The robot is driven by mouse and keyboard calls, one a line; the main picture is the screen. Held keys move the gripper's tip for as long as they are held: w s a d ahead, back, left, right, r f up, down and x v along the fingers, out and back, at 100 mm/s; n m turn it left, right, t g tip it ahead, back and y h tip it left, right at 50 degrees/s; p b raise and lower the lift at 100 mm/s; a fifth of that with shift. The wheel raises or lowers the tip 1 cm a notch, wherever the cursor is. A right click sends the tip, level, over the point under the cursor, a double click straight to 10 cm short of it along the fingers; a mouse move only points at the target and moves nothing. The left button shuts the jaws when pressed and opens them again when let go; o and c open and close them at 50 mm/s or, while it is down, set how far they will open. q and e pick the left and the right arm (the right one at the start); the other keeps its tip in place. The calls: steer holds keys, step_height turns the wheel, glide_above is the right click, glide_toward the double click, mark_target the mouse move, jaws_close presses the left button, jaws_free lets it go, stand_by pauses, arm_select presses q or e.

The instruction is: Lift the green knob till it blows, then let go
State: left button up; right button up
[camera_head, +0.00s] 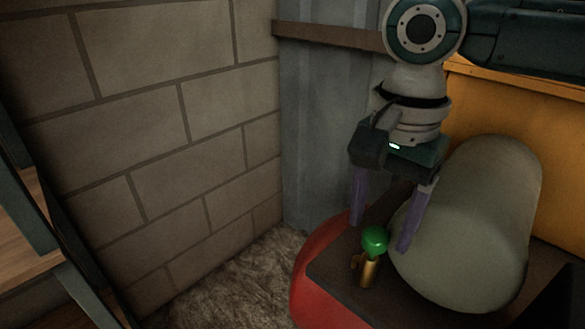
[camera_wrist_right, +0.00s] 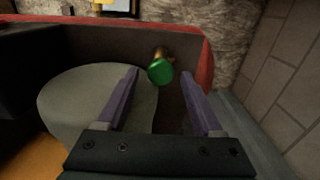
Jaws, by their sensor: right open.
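The green knob (camera_head: 374,240) is a round green cap on top of a small brass valve (camera_head: 368,272). The valve stands on a dark plate in the head view. My right gripper (camera_head: 381,236) is above the plate, with its two purple fingers spread open and empty. In the head view the knob shows between and slightly below the fingertips. In the right wrist view the knob (camera_wrist_right: 160,71) lies beyond the fingertips, between the two fingers and nearer the left one. I cannot tell whether a finger touches it. My left gripper is in neither view.
A large grey-green cylinder (camera_head: 477,225) lies close to the right of the knob and right finger. The dark plate (camera_head: 330,268) has a red rounded body (camera_head: 305,285) at its left edge. A block wall (camera_head: 150,130) stands to the left, with rough ground below it.

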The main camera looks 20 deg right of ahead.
steer(key=shift+f, duration=0.55)
steer(key=shift+c, duration=0.2)
jaws_close()
stand_by(0.9)
